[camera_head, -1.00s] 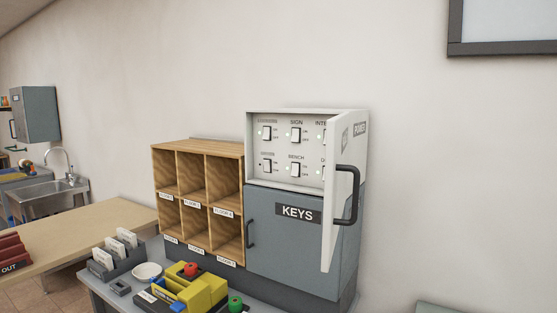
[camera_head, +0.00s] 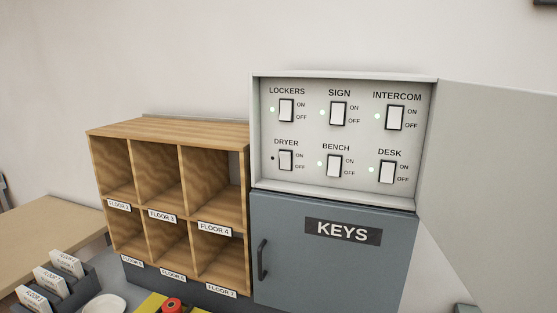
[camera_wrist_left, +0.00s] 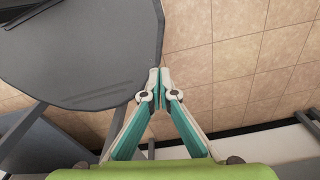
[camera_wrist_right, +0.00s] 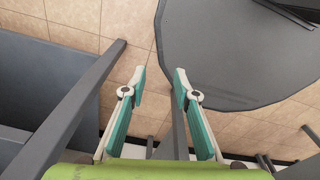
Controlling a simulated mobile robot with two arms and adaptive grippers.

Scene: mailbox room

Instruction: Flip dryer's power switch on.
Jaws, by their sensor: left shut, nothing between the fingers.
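The dryer switch (camera_head: 285,160) is the white rocker at the lower left of the open switch panel (camera_head: 347,185) in the head view. The small lamp (camera_head: 272,158) beside it is dark, while the lamps by the other switches glow green. ON is printed above OFF to its right. My left gripper (camera_wrist_left: 160,72) is shut and empty in the left wrist view, over the tiled floor near a dark round surface. My right gripper (camera_wrist_right: 160,72) is open and empty in the right wrist view. Neither gripper shows in the head view.
The panel's door (camera_head: 500,170) stands wide open to the right. Below the panel is the grey KEYS cabinet (camera_head: 330,265), closed. A wooden pigeonhole shelf (camera_head: 170,130) stands to the left. A red-topped item (camera_head: 172,304) and a card holder (camera_head: 85,285) sit in front.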

